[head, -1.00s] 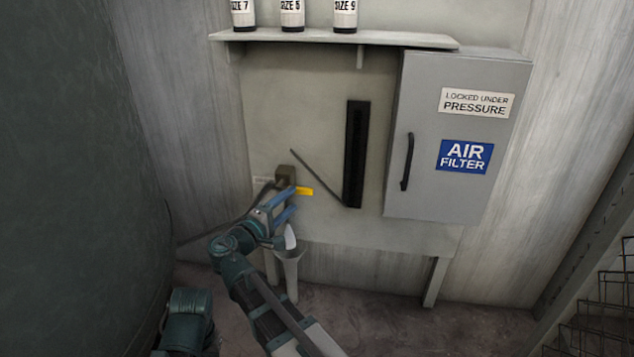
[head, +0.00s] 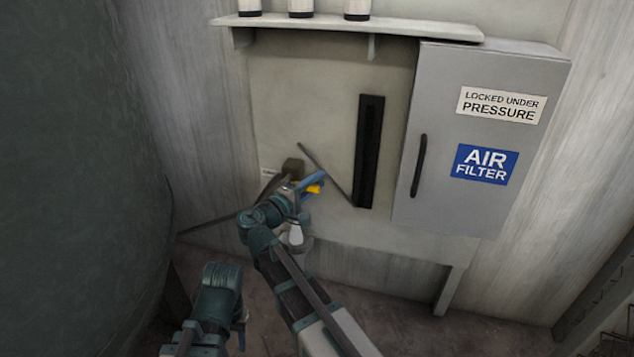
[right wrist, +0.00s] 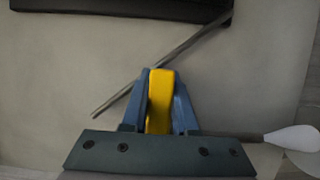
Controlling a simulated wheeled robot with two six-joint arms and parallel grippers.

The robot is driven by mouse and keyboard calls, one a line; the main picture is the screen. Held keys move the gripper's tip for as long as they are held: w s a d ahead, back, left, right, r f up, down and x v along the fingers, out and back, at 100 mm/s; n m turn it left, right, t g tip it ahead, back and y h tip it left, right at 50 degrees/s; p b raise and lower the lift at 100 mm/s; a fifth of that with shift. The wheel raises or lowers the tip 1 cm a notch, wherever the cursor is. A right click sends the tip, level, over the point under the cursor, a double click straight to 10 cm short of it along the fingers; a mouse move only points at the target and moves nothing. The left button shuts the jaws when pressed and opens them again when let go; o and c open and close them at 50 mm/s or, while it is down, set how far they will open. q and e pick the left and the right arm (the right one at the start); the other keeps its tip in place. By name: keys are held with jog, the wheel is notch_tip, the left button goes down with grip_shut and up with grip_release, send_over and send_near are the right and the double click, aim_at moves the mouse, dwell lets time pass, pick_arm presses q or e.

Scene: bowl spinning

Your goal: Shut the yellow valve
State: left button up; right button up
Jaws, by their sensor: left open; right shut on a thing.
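The yellow valve handle (head: 313,189) sticks out to the right of a brown valve block (head: 292,167) on the wall panel. My right gripper (head: 306,187) is shut on the handle. In the right wrist view the yellow handle (right wrist: 160,100) stands between the two blue fingers of my right gripper (right wrist: 160,98), which touch its sides. My arm hides part of the valve in the head view. My left gripper (head: 241,330) is low in the head view, open, away from the valve and partly hidden by its own arm.
A grey cabinet (head: 440,130) with air filter and pressure labels stands to the right. A black vertical slot (head: 369,150) and a thin dark rod (head: 325,172) are right of the valve. A shelf (head: 400,27) with several containers is above. A large dark rounded surface (head: 70,150) fills the left.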

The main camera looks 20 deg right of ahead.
grip_shut()
dwell(1.0)
